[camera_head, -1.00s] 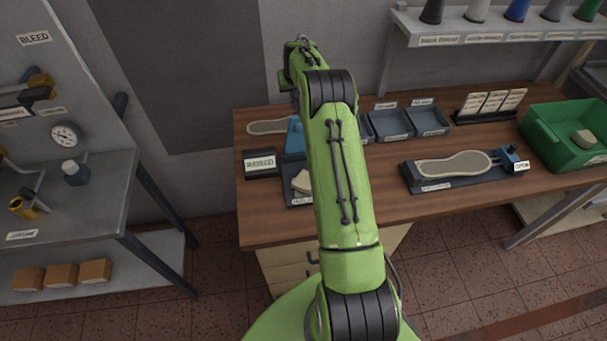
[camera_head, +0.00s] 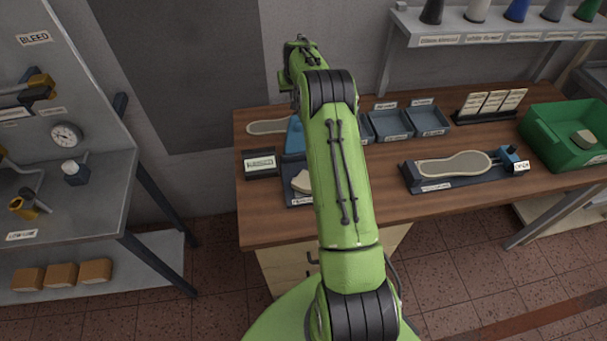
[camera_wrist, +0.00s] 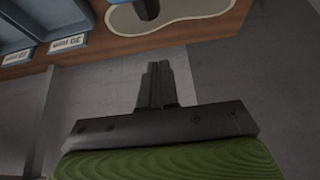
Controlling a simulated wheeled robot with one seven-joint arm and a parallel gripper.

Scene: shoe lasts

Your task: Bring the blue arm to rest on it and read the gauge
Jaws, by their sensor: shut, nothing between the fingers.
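The blue arm (camera_head: 294,137) stands on a dark fixture (camera_head: 299,200) on the wooden bench, partly hidden behind my green arm. A pale piece (camera_head: 301,181) lies on that fixture below it; I cannot tell whether they touch. A small dark box with a white label or readout (camera_head: 261,162), too small to read surely, sits just left. In the wrist view, my gripper (camera_wrist: 156,70) has its fingers together and empty. A blue part (camera_wrist: 122,2) shows at the top edge, beyond the fingertips and apart from them. In the head view the fingertips are hidden.
A second fixture (camera_head: 437,184) with a sole shape and blue clamp stands right. Grey bins (camera_head: 392,125), cards (camera_head: 490,103) and a green crate (camera_head: 537,135) stand on the bench. A round dial (camera_head: 66,135) is on the left grey stand. Bare bench lies along the front.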

